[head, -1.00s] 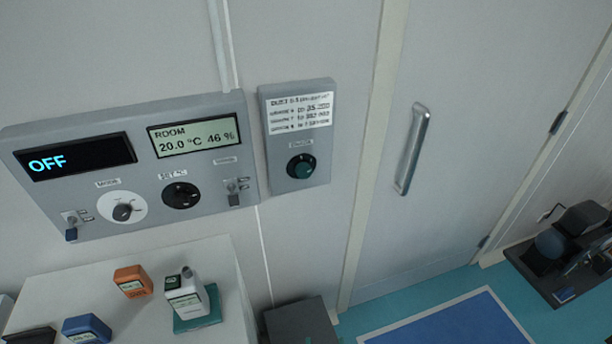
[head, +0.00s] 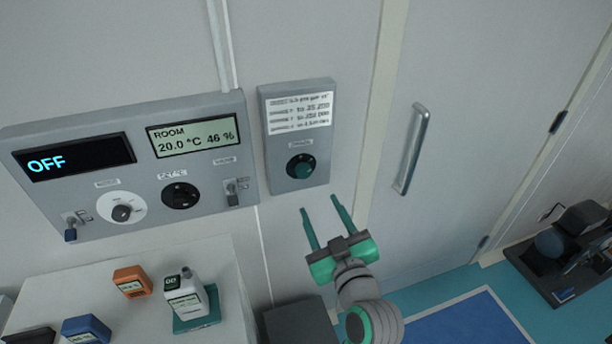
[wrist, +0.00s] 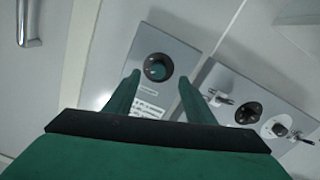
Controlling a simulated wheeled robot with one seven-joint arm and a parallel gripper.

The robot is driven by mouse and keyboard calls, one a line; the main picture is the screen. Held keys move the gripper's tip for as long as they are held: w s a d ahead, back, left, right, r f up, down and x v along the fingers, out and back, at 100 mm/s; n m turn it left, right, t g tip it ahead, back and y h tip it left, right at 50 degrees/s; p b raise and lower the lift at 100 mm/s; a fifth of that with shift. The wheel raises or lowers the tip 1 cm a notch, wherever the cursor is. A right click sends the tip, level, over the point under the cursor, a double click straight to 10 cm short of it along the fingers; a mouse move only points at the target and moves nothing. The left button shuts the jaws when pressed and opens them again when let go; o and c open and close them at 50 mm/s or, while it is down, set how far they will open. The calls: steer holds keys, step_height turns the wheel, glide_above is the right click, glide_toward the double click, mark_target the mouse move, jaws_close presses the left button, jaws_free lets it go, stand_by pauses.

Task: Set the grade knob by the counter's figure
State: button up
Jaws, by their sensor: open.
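The grade knob (head: 301,166) is a dark green dial on a grey wall box, below a white printed card (head: 300,113) with several lines of small text about dust. The knob also shows in the wrist view (wrist: 158,67), ahead of and between the fingertips. My gripper (head: 322,215) is open and empty, below and slightly right of the knob, apart from it. A white handheld device with a small display, likely the counter (head: 186,298), stands on a green base on the white cabinet. Its figure is too small to read.
A wide grey panel (head: 80,205) left of the knob box carries an OFF display, a ROOM display reading 20.0 °C 46 %, dials and switches. Orange (head: 132,281) and blue (head: 86,329) devices lie on the cabinet. A door with a handle (head: 413,150) is at right.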

mark_target(305, 174)
steer(key=shift+n, duration=0.3)
steer(key=x, duration=0.3)
steer(key=r+x, duration=0.1)
steer(key=x, duration=0.3)
steer(key=r+x, duration=0.1)
steer(key=x, duration=0.3)
steer(key=shift+w+a, duration=0.1)
steer(key=shift+a, duration=0.05)
steer(key=shift+c, duration=0.3)
steer(key=c, duration=1)
